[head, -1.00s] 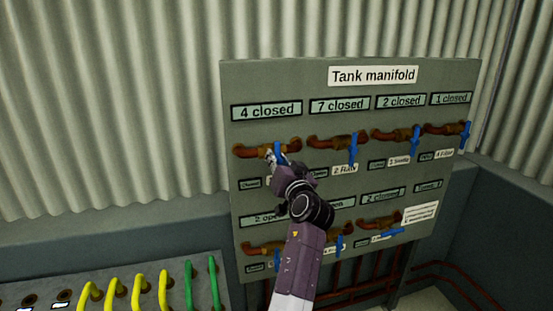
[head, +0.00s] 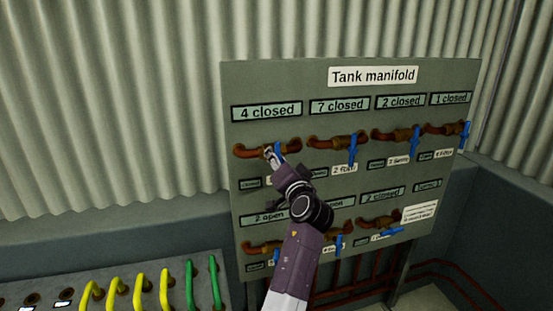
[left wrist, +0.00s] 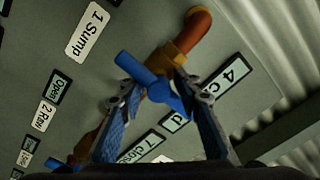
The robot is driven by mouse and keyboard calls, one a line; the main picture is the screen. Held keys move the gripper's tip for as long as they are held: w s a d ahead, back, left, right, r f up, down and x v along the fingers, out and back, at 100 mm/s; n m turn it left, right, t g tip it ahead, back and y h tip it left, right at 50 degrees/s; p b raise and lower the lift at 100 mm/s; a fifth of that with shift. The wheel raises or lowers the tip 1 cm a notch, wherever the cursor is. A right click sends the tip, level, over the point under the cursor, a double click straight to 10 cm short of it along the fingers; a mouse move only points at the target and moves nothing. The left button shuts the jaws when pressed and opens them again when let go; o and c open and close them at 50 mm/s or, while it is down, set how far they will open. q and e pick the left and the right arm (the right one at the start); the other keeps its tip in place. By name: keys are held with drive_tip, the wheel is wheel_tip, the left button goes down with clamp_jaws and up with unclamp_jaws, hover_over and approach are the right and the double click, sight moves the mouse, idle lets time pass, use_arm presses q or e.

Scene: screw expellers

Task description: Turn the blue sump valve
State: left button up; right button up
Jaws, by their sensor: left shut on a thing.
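The blue sump valve handle (left wrist: 152,78) sits on a brass-coloured valve body (left wrist: 168,58) with an orange-brown pipe. A "1 Sump" label (left wrist: 84,32) is beside it in the left wrist view. In the head view this valve's blue handle (head: 279,150) is at the upper left of the panel, below a display (head: 267,112) reading "4 closed". My left gripper (left wrist: 158,82) is shut on the blue handle, which runs slantwise between its fingers; it also shows in the head view (head: 272,154). My arm hides part of the lower row. My right gripper is in neither view.
The grey "Tank manifold" panel (head: 300,85) carries several more blue-handled valves close by, the nearest (head: 353,149) just right of my gripper. A bench (head: 207,264) with yellow and green cables stands at lower left. Corrugated wall (head: 110,110) is behind.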

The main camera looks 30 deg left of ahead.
use_arm(q)
drive_tip(key=shift+f, duration=0.1)
drive_tip(key=o, duration=1.1)
drive_tip(key=shift+a, duration=0.1)
drive_tip(key=shift+c, duration=0.2)
drive_tip(key=shift+o, duration=0.5)
